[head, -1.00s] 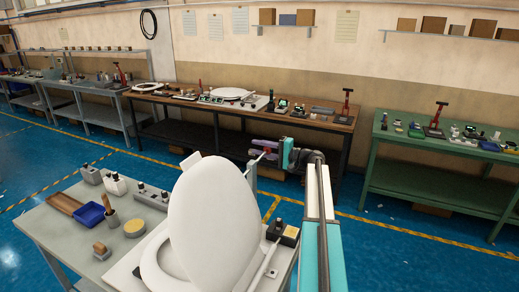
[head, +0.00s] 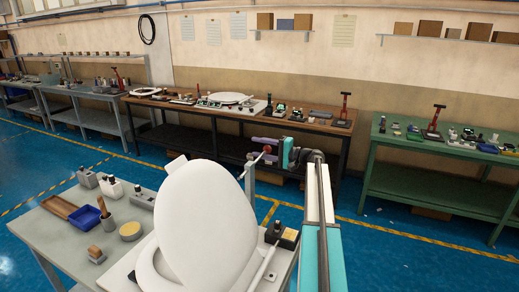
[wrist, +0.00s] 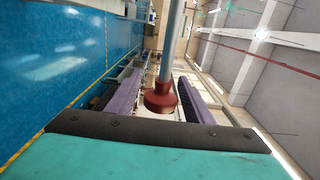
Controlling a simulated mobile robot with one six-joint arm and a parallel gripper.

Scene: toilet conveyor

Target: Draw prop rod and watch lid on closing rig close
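The closing rig (head: 117,275) stands on the grey table in front of me. Its white lid (head: 208,225) is raised, nearly upright, above the white seat ring (head: 147,265). The thin prop rod (head: 257,157) shows behind the lid's right edge and ends in a red knob (head: 268,149); the lid hides where it meets the rig. My gripper (head: 264,150) is around the knob. In the wrist view the red knob (wrist: 160,98) and grey rod (wrist: 172,45) lie between my two purple fingers (wrist: 160,100). The fingers look apart from the knob, with narrow gaps.
The grey table (head: 60,240) also holds a blue tray (head: 86,217), a yellow-topped round pot (head: 130,230) and a dark box (head: 283,236) right of the lid. A brown workbench (head: 345,130) and green bench (head: 420,200) stand behind. Blue floor lies open between them.

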